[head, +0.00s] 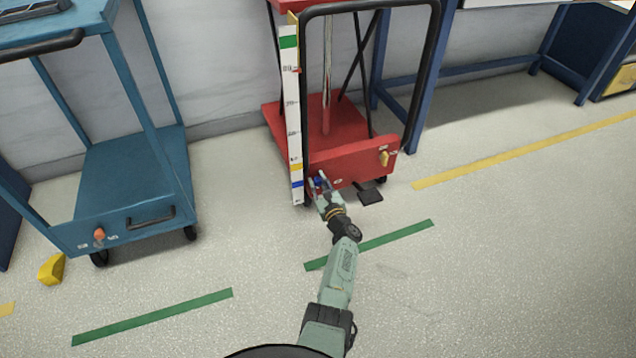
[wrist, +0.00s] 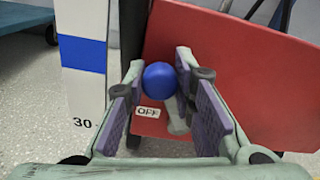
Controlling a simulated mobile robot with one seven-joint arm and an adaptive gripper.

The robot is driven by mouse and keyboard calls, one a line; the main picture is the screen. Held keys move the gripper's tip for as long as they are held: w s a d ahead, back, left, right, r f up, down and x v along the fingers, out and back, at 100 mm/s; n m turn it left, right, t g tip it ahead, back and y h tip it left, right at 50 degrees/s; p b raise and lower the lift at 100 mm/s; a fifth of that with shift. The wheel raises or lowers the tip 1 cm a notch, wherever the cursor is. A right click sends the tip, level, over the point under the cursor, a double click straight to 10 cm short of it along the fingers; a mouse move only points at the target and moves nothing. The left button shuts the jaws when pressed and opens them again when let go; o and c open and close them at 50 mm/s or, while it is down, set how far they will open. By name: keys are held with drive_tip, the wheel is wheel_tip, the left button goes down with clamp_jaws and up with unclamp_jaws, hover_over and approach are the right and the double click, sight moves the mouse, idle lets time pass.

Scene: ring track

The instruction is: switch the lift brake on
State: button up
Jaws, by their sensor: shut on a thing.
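The red lift cart (head: 345,160) stands ahead, with a lever low on the left of its front panel. The lever has a round blue knob (wrist: 160,82) and a grey stem (wrist: 177,116). An OFF label (wrist: 148,112) is just below the knob in the wrist view. My gripper (head: 320,183) reaches the lower left of the panel and is shut on the blue-knobbed lever. In the wrist view its two pads (wrist: 163,95) flank the knob and stem. The lever's ON label is not readable.
A black pedal (head: 369,192) lies at floor level below the panel. A white scale post (head: 291,110) stands at the cart's left edge. A blue cart (head: 130,180) is at left. The floor in front is clear.

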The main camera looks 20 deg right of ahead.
sight(336, 170)
drive_tip(key=shift+a, duration=0.1)
clamp_jaws()
drive_tip(key=d+m, duration=0.2)
drive_tip(key=m, duration=0.1)
drive_tip(key=d+r+m, duration=0.1)
drive_tip(key=d+m, duration=0.1)
drive_tip(key=m, duration=0.1)
drive_tip(key=shift+w+d, duration=0.1)
drive_tip(key=shift+w, duration=0.05)
drive_tip(key=d+m+b, duration=0.1)
drive_tip(key=d+m, duration=0.1)
drive_tip(key=shift+f+m, duration=0.15)
drive_tip(key=shift+m, duration=0.15)
drive_tip(key=shift+d+f+m+b, duration=0.25)
drive_tip(key=shift+d+m+b, duration=0.25)
drive_tip(key=shift+m, duration=0.35)
drive_tip(key=shift+d+f+m+b, duration=0.2)
drive_tip(key=shift+d+m+b, duration=0.3)
drive_tip(key=shift+m, duration=0.35)
